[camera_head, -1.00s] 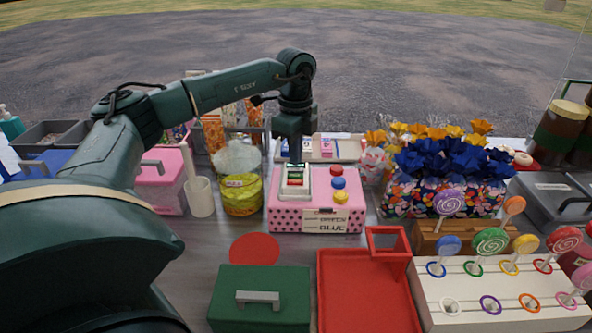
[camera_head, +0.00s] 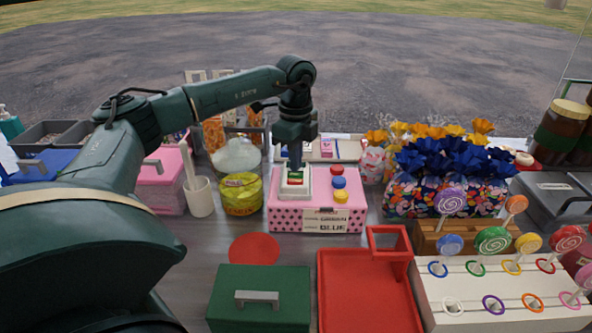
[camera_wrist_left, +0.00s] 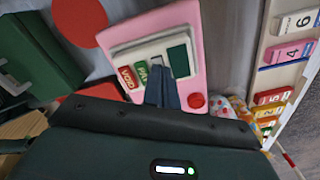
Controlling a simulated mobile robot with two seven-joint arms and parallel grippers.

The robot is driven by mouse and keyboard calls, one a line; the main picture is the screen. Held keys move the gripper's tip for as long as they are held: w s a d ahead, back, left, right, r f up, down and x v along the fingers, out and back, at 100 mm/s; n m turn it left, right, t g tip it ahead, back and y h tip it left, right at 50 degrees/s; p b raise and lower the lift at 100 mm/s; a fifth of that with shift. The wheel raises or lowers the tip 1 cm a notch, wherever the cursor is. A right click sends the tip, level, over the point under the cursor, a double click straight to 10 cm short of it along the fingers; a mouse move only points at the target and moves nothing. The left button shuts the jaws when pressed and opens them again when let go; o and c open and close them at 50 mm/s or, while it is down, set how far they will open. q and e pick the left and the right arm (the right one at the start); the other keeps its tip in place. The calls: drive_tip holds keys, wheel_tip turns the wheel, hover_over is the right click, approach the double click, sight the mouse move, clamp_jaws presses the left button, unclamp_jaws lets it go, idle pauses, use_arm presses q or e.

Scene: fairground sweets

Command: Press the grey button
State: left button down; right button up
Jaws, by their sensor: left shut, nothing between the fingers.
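A pink box (camera_head: 280,218) with dark spots stands mid-table and carries a raised white keypad (camera_head: 307,191). In the left wrist view the keypad shows a red key marked VOID (camera_wrist_left: 128,77), a green key (camera_wrist_left: 141,71) and a dark green panel (camera_wrist_left: 179,61). My left gripper (camera_head: 295,167) is shut and empty, pointing down over the keypad's far part. Its fingertips (camera_wrist_left: 157,70) are at or just above the keys; I cannot tell if they touch. My right gripper is not in view.
Blue, red and yellow round knobs sit on the box right of the keypad. A yellow-green tin (camera_head: 241,195) stands close left and a flower planter (camera_head: 440,200) right. A red tray (camera_head: 365,295), green box (camera_head: 258,283) and lollipop stand (camera_head: 440,310) are in front.

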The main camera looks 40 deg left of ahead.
use_arm(q)
drive_tip(key=shift+r, duration=0.15)
wheel_tip(320, 180, up, 3)
drive_tip(key=p, duration=0.3)
drive_tip(key=shift+r+p, duration=0.65)
drive_tip(key=shift+r, duration=0.15)
wheel_tip(320, 180, up, 3)
drive_tip(key=p, duration=0.2)
drive_tip(key=shift+p, duration=0.3)
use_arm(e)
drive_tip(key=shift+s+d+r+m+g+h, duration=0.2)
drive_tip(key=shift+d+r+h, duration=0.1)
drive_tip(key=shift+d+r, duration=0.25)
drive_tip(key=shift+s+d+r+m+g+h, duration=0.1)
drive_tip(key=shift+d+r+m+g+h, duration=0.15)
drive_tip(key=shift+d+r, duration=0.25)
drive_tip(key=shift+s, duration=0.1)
